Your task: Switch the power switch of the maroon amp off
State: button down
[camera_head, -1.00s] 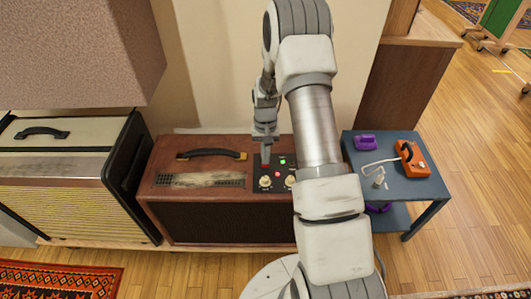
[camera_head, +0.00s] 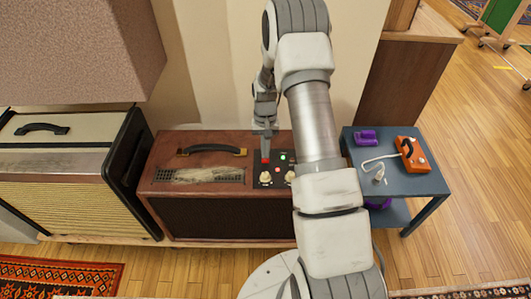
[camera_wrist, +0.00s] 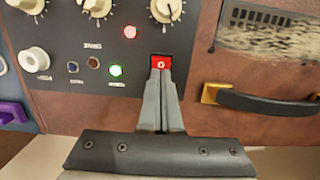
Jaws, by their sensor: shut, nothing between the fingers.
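The maroon amp (camera_head: 270,223) stands on the floor-level shelf against the wall, its dark control panel (camera_head: 275,180) on the top right. The red power switch (camera_wrist: 162,62), marked with a white ring, sits on the panel; in the head view it shows (camera_head: 265,157) just below my fingers. My gripper (camera_wrist: 163,77) is shut and empty, its tips at the switch's near edge and covering part of it. I cannot tell whether they touch it. A green light (camera_wrist: 115,70) and a red light (camera_wrist: 130,32) on the panel are lit.
Knobs (camera_wrist: 165,9) and a carry handle (camera_head: 211,151) stand up from the amp. A cream amp (camera_head: 60,165) is close on the left. A blue-grey side table (camera_head: 408,183) with an orange pedal (camera_head: 412,155) and a purple one (camera_head: 365,137) stands right.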

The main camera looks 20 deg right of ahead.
jog(key=shift+w+d+r, duration=0.1)
jog(key=shift+w+r, duration=0.05)
notch_tip(320, 180, up, 14)
jog(key=w+p, duration=0.1)
jog(key=p, duration=0.4)
jog(key=shift+w+d+p, duration=0.25)
jog(key=shift+d+p, duration=0.1)
jog(key=shift+s+a, duration=0.1)
jog(key=shift+s+a+p, duration=0.2)
jog(key=shift+s+p, duration=0.3)
jog(key=shift+s, duration=0.05)
